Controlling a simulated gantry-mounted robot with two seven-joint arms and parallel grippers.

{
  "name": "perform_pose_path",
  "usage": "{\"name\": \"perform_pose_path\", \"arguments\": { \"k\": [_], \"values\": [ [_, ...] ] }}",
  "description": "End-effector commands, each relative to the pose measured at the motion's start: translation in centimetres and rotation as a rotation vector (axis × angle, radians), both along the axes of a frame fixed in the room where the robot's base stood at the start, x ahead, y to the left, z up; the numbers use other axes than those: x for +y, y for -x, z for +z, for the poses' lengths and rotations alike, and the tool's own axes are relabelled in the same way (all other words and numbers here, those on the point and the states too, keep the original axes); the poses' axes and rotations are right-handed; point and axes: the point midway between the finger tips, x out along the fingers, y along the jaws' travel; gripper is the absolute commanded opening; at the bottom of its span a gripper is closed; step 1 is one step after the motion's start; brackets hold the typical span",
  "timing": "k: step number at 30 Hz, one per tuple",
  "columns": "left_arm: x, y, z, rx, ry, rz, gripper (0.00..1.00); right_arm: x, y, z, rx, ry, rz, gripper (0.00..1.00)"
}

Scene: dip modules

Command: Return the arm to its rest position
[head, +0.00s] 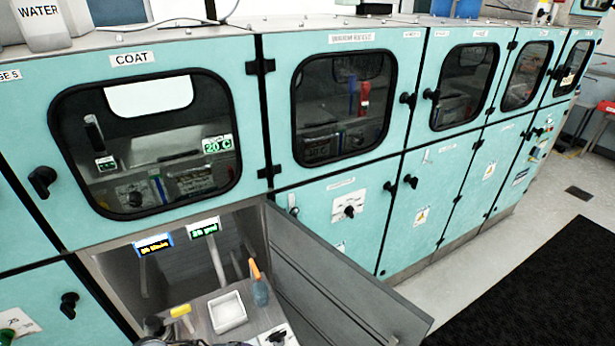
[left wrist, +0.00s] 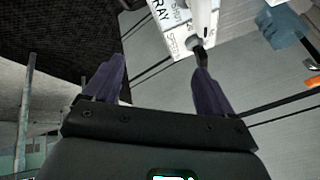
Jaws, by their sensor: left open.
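My left gripper (left wrist: 159,66) shows in the left wrist view as two dark purple fingers spread wide apart, with nothing between them. A white label panel (left wrist: 172,28) with partly cut-off lettering "RAY" lies beyond the fingers. A dark knob (left wrist: 194,44) on it appears close to the right fingertip; I cannot tell whether they touch. In the head view, a white panel with a knob (head: 277,337) shows at the bottom edge. I cannot clearly make out the left gripper there. My right gripper is in neither view.
An open drawer-like bay below the COAT cabinet (head: 132,59) holds a white tray (head: 228,312), a blue bottle with an orange tip (head: 259,290) and a yellow-ended tool (head: 180,311). A grey door (head: 335,285) stands open to its right. Floor (head: 445,278) is clear farther right.

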Motion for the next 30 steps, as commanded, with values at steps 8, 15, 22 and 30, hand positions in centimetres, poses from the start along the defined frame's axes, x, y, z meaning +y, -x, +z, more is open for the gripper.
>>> {"name": "perform_pose_path", "arguments": {
  "k": [8, 15, 22, 30],
  "values": [
    [-6.8, 5.3, 3.5, -0.094, 0.131, 0.472, 0.85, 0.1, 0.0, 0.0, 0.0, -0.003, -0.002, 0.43],
    [-2.0, 12.3, 5.4, 0.073, 0.142, 0.941, 0.85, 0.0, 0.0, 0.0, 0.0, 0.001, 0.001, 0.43],
    [2.1, 19.6, 6.2, 0.278, 0.12, 1.259, 0.85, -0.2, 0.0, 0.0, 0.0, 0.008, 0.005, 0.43],
    [3.2, 21.7, 11.5, 0.339, 0.111, 1.34, 0.85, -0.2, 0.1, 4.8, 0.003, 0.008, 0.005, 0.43]
  ]
}}
